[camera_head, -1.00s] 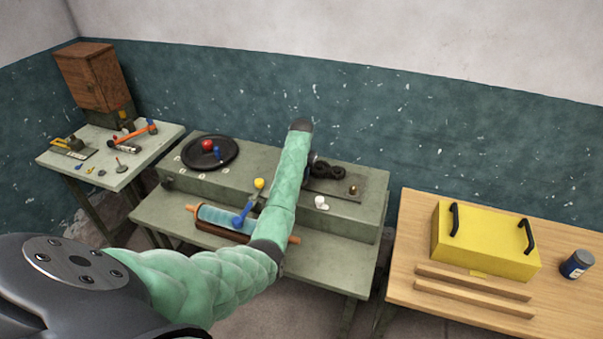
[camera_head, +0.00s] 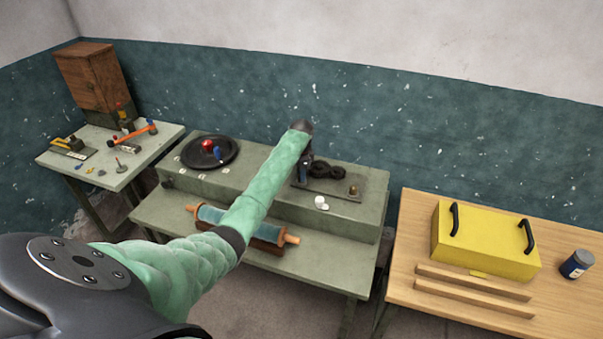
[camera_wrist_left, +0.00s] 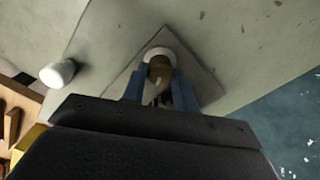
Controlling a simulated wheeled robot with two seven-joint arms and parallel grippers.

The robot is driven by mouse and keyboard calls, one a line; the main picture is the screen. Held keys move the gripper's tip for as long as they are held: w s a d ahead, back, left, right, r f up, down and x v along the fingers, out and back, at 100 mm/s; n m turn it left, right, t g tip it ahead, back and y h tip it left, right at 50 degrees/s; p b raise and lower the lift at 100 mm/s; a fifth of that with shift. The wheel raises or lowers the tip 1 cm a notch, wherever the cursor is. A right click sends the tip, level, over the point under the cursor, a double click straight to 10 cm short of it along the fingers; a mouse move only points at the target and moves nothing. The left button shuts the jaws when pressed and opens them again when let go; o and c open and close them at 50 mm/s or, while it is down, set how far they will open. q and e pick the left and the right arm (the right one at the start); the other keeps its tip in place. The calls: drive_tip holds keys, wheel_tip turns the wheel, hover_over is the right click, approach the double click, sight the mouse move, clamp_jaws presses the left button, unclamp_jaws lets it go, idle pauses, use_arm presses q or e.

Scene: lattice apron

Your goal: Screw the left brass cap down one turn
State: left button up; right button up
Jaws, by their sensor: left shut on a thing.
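In the left wrist view a brownish brass cap (camera_wrist_left: 160,69) sits between the blue fingers of my left gripper (camera_wrist_left: 158,86), with a white ring or collar (camera_wrist_left: 160,52) beyond it. The gripper is shut on the cap. In the head view my left gripper (camera_head: 303,172) points down at the left part of a dark metal plate (camera_head: 342,189) on the raised bench block. The held cap is hidden there. A second brass cap (camera_head: 353,190) stands at the plate's right end. My right gripper is not in view.
Black round parts (camera_head: 326,170) lie on the plate close right of my gripper. A black dish (camera_head: 208,152) with a red ball is at left. A roller (camera_head: 275,235) lies below my forearm. A yellow box (camera_head: 485,240) stands on the right table.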

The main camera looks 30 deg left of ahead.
use_arm(q)
drive_tip(key=m, duration=0.3)
drive_tip(key=shift+a+r+m, duration=0.1)
drive_tip(key=shift+r+m, duration=0.05)
drive_tip(key=shift+m, duration=0.25)
drive_tip(key=m+b, duration=0.1)
drive_tip(key=m, duration=0.2)
drive_tip(key=shift+m, duration=0.3)
drive_tip(key=m+b, duration=0.1)
drive_tip(key=m, duration=0.2)
drive_tip(key=shift+w+m+b, duration=0.1)
drive_tip(key=shift+m+b, duration=0.2)
drive_tip(key=m+b, duration=0.1)
drive_tip(key=m, duration=0.1)
drive_tip(key=shift+m, duration=0.4)
drive_tip(key=m+b, duration=0.4)
drive_tip(key=m, duration=0.3)
drive_tip(key=shift+m, duration=0.3)
drive_tip(key=shift+m+b, duration=0.65)
drive_tip(key=shift+m, duration=0.45)
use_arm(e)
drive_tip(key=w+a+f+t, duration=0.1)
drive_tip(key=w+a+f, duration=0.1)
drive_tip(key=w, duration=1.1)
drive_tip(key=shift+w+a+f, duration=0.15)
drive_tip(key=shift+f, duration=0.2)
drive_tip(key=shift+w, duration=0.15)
